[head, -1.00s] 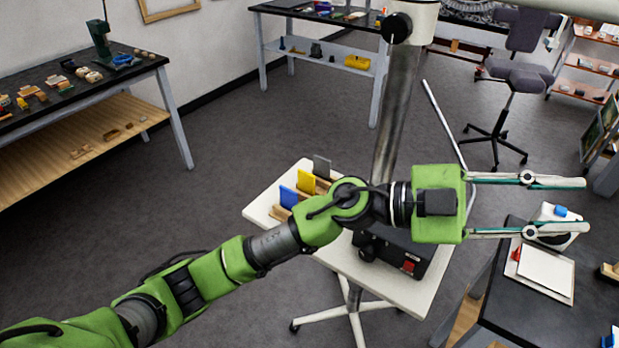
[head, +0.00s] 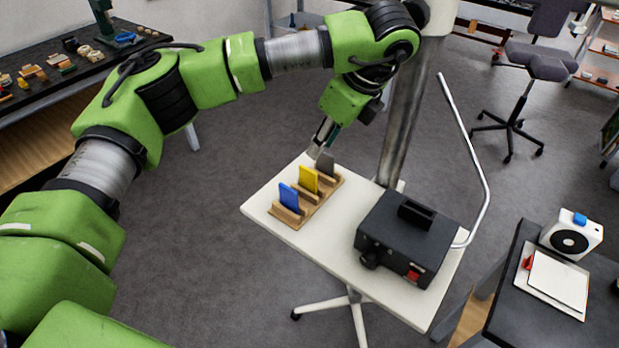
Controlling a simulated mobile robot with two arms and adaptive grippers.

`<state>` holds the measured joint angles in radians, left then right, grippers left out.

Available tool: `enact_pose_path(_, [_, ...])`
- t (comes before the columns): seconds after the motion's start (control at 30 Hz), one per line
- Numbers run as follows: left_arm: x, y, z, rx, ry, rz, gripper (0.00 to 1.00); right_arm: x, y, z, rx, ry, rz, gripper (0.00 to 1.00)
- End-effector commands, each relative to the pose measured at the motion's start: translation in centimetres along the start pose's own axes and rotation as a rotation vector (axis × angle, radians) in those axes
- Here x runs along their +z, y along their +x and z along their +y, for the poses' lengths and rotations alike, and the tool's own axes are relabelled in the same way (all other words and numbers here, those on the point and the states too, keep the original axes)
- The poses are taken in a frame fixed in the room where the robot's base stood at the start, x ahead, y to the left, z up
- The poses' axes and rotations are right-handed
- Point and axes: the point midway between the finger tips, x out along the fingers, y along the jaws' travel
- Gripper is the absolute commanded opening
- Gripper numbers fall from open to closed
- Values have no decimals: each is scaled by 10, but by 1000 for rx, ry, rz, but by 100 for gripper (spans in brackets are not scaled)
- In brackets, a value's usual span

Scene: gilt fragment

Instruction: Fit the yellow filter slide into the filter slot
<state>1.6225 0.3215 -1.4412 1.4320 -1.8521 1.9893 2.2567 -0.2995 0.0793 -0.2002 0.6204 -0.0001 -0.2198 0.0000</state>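The yellow filter slide (head: 308,179) stands upright in the middle of a wooden rack (head: 308,207). A blue slide (head: 289,197) stands in front of it and a grey slide (head: 325,164) behind it. A black box (head: 392,246) on the same table has a raised dark opening on top, which looks like the filter slot (head: 415,212); nothing shows in it. My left gripper (head: 319,147) points down just above the far end of the rack, beside the grey slide. Its fingers overlap in this view, so its opening is unclear. My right gripper is out of view.
The rack and box share a small white table (head: 330,262), with bare surface between them. A dark bench (head: 510,310) stands at the right with a white boxy device (head: 571,236).

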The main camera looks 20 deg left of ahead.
Motion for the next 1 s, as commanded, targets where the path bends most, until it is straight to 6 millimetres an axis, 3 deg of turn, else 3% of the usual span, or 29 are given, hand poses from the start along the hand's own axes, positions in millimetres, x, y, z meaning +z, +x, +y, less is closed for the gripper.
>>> enact_pose_path(0.3, [-1, 56, 0, 2, 4, 5, 25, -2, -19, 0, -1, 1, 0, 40])
enact_pose_path(0.47, [-2, 66, -1, 0, 5, 6, 25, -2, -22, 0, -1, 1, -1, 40])
enact_pose_path(0.73, [-1, 96, -7, 4, 7, 6, 25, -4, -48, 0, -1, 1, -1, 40])
enact_pose_path(1.0, [-3, 117, -8, -1, 6, 7, 25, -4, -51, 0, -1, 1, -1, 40])
